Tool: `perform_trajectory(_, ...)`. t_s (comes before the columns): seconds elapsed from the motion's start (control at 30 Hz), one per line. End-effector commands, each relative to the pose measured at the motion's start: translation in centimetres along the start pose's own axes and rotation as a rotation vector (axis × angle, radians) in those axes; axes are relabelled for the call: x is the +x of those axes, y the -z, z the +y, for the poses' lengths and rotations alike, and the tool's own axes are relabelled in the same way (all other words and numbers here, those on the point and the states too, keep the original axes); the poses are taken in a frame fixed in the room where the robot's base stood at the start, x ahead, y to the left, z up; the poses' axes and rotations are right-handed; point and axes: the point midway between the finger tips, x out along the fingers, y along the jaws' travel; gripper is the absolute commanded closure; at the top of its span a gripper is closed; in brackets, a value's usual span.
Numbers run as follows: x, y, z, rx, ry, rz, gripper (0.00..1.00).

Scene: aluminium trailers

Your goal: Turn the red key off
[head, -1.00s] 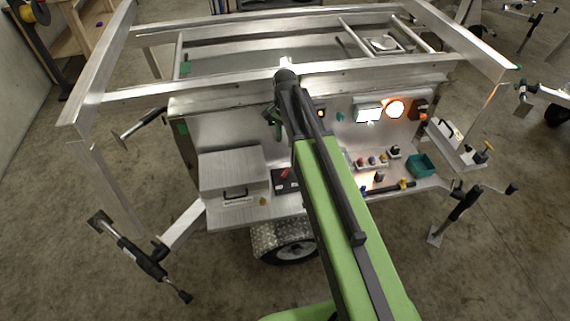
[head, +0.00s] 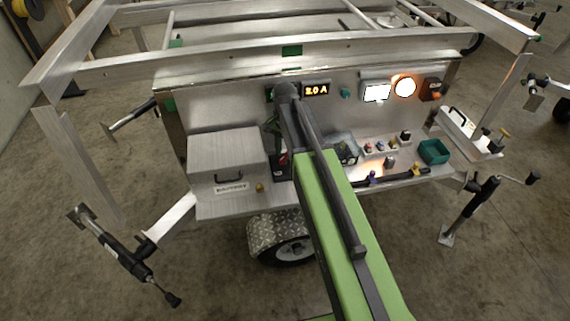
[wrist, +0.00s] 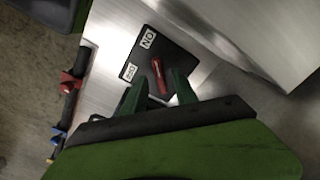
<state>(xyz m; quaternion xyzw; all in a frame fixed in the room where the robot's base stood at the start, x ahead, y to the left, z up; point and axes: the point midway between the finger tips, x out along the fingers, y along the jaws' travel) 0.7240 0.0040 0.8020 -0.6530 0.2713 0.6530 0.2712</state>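The red key (wrist: 159,76) is a narrow red handle on a black plate (wrist: 181,57) in the wrist view. The plate bears a white ON label (wrist: 148,39) and a white OFF label (wrist: 130,71). The key's long axis points roughly towards the ON label. My gripper (wrist: 157,88) is open, with one green finger on each side of the key's near end. I cannot tell whether either finger touches it. In the head view, the key (head: 283,160) is a small red patch, and my arm hides much of the plate.
The key plate is right of a metal battery box (head: 228,165) on the trailer shelf. Above, a display (head: 316,90) reads 2.0 A, beside a lit white panel (head: 377,93) and a round glowing lamp (head: 405,87). A green bin (head: 434,151) stands at right.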

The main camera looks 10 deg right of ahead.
Motion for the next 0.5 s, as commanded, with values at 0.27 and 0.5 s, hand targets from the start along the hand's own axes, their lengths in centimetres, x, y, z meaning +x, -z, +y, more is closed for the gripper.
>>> perform_trajectory(0.27,1.41,-0.03,-0.03,-0.001,0.000,0.000,0.65)
perform_trajectory(0.5,1.37,-0.05,-0.05,-0.001,0.000,0.000,0.84)
